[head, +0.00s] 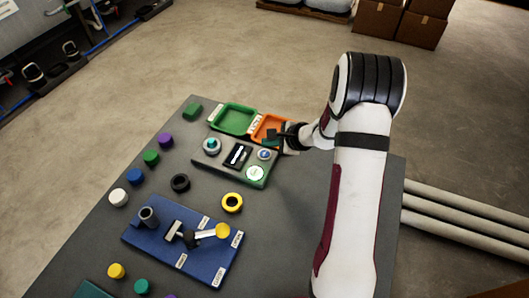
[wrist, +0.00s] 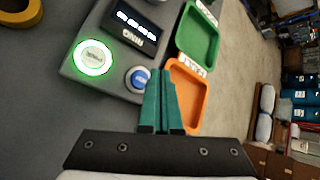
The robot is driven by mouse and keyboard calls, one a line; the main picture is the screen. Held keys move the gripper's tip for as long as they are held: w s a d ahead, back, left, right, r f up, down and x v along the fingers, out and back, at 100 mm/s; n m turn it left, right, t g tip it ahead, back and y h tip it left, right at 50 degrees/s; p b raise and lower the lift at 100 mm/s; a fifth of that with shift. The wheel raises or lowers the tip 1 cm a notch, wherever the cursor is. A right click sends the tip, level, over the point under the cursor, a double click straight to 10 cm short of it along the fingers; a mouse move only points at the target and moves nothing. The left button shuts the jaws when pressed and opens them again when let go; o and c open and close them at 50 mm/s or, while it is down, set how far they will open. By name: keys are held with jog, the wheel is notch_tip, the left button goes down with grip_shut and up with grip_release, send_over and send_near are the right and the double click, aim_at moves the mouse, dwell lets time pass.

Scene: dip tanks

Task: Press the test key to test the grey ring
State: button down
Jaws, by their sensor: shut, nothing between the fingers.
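A grey ring (head: 212,146) sits around a teal peg at the left of the grey-green test station; it is outside the wrist view. The station (head: 229,172) has a dark display (head: 238,155), a small blue round button (head: 264,154) and a lit green-rimmed disc (head: 255,173). In the wrist view the blue button (wrist: 137,79) and the glowing disc (wrist: 92,57) show clearly; their lettering is too small to read. My gripper (wrist: 160,75) is shut and empty, its teal fingertips just right of the blue button. I cannot tell whether they touch it.
A green tray (head: 235,120) and an orange tray (head: 270,128) stand behind the station. A blue board (head: 205,262) with a lever stands in front.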

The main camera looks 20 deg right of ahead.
aim_at(268, 154)
jog(key=shift+f, duration=0.95)
dwell(1.3)
jog(key=shift+f, duration=0.4)
jog(key=shift+f, duration=0.4)
dwell(0.5)
jog(key=shift+r, duration=0.85)
jog(key=shift+r, duration=2.5)
